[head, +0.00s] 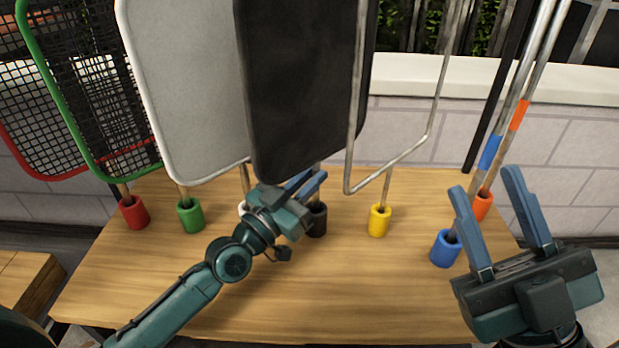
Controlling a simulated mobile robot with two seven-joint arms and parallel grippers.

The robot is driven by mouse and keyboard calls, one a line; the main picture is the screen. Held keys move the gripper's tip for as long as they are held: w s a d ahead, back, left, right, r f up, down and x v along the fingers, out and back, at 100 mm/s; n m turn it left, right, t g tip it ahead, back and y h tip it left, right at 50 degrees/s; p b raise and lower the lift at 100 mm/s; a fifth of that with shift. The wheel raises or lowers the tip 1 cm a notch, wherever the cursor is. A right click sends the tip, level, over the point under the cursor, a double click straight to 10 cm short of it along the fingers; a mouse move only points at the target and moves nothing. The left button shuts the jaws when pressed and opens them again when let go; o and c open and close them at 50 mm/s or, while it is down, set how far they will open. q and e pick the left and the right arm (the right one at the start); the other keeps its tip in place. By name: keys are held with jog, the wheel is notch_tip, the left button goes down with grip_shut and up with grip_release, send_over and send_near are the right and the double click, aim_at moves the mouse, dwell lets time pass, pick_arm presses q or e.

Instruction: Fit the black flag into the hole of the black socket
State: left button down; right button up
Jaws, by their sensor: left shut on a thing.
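The black flag (300,90) is a large dark panel with rounded corners, upright and slightly tilted, in the upper middle of the head view. My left gripper (308,184) is shut just below its lower edge, on the flag's thin pole, which is mostly hidden by the fingers. The black socket (317,222) is a short dark cylinder on the table, right behind and below the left fingers. Its top is partly covered, so I cannot tell whether the pole's end is inside the hole or above it. My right gripper (487,180) is open and empty at the right.
The wooden table (350,290) holds a row of sockets: red (134,212), green (190,216), white (243,208), yellow (380,221), blue (445,249) and orange (482,206). Flags, a wire frame and rods rise from them. The front of the table is clear.

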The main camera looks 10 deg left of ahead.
pick_arm(q)
jog(key=shift+f, duration=0.2)
jog(key=c, duration=1.3)
grip_release()
jog(key=shift+f, duration=0.1)
jog(key=shift+c, duration=0.2)
pick_arm(e)
jog(key=shift+f, duration=0.1)
